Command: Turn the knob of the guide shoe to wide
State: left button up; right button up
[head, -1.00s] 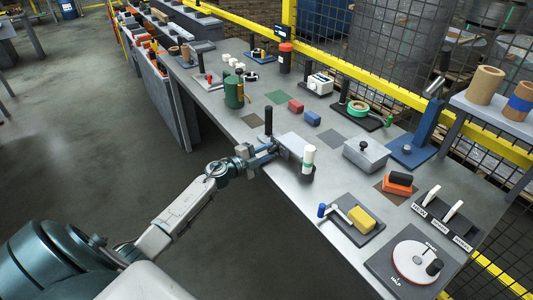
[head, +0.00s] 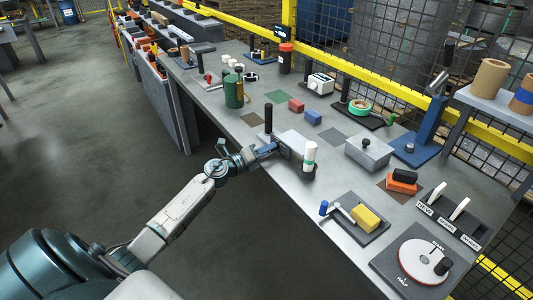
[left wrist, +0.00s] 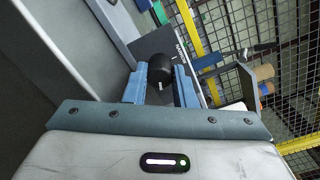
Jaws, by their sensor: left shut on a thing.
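The guide shoe (head: 291,139) is a grey block at the near edge of the steel bench, between a black upright post (head: 268,118) and a white-and-green cylinder (head: 309,158). My left gripper (head: 268,149) is at its near side. In the left wrist view, the gripper's blue fingers (left wrist: 160,88) are shut on the round black knob (left wrist: 160,68), which has a white pointer line on its end. Partly visible lettering sits on the dark plate (left wrist: 168,42) beyond it. The knob cannot be made out in the head view. My right gripper is not in view.
A grey lidded box (head: 368,152) stands behind and to the right. A tray with a yellow block (head: 365,217) and a round dial (head: 423,261) lie nearer the right. Red (head: 296,105) and blue (head: 313,117) blocks lie behind the shoe. The floor left of the bench is clear.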

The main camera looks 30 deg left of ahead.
pick_arm(q)
jog(key=shift+f+m+b, duration=0.15)
jog(key=shift+m+b, duration=0.2)
jog(key=shift+m, duration=0.65)
jog(key=o, duration=1)
